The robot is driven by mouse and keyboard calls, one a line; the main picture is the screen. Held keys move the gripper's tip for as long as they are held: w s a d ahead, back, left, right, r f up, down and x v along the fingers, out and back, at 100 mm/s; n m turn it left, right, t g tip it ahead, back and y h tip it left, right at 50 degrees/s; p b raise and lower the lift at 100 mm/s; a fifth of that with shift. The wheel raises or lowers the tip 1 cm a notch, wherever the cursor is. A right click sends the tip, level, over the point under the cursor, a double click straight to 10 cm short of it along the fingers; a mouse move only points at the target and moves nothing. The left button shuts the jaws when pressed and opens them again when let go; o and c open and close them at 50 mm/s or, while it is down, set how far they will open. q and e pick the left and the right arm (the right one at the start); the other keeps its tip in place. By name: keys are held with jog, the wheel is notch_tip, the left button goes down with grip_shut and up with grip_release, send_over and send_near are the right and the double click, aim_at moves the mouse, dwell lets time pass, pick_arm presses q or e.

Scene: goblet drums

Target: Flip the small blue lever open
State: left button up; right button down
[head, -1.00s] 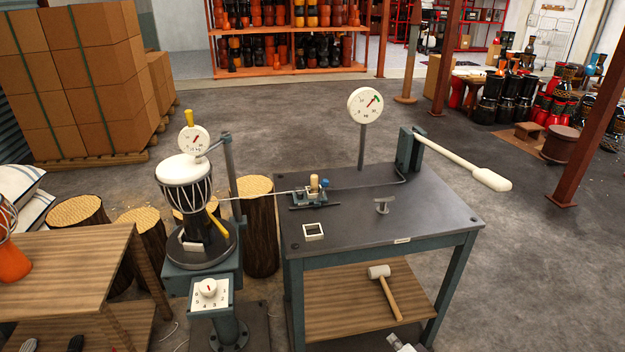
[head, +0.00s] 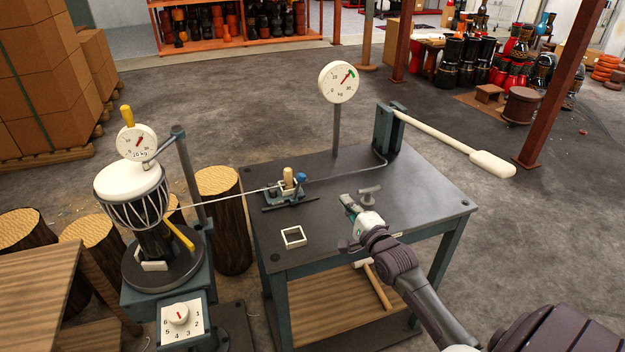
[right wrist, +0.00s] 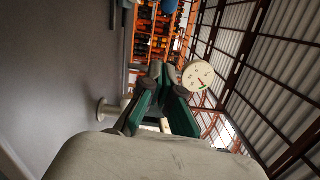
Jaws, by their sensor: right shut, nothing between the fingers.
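The small blue lever (head: 301,177) is on a small metal clamp (head: 284,192) on the dark workbench, to the right of a tan wooden knob (head: 288,177). A cable runs through the clamp. My right gripper (head: 346,201) is over the bench, to the right of and nearer than the clamp, apart from the lever. Its fingers (right wrist: 160,72) are shut and empty. My left gripper is not in view.
A T-shaped metal post (head: 369,192) stands close by my right gripper. A white square frame (head: 293,237) lies on the bench front. A dial gauge (head: 338,82) and a long white-handled lever (head: 450,142) stand behind. A drum (head: 132,195) is at left.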

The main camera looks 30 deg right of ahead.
aim_at(298, 187)
jog(key=shift+w, duration=0.15)
jog(key=shift+w+f, duration=0.1)
jog(key=shift+w, duration=0.2)
jog(key=w, duration=0.3)
jog(key=w+d, duration=0.1)
jog(key=w, duration=0.5)
jog(key=shift+w+d, duration=0.3)
jog(key=shift+w+a+r+p, duration=0.1)
jog(key=shift+w+a+p, duration=0.1)
jog(key=shift+a, duration=0.45)
jog(key=shift+w+a+r+p, duration=0.1)
jog(key=shift+w+a+p, duration=0.1)
jog(key=shift+a, duration=0.4)
jog(key=shift+w+a+r, duration=0.1)
jog(key=shift+w+a, duration=0.1)
jog(key=shift+a, duration=0.5)
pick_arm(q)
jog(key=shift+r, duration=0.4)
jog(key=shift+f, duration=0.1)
pick_arm(e)
jog(key=shift+w, duration=0.15)
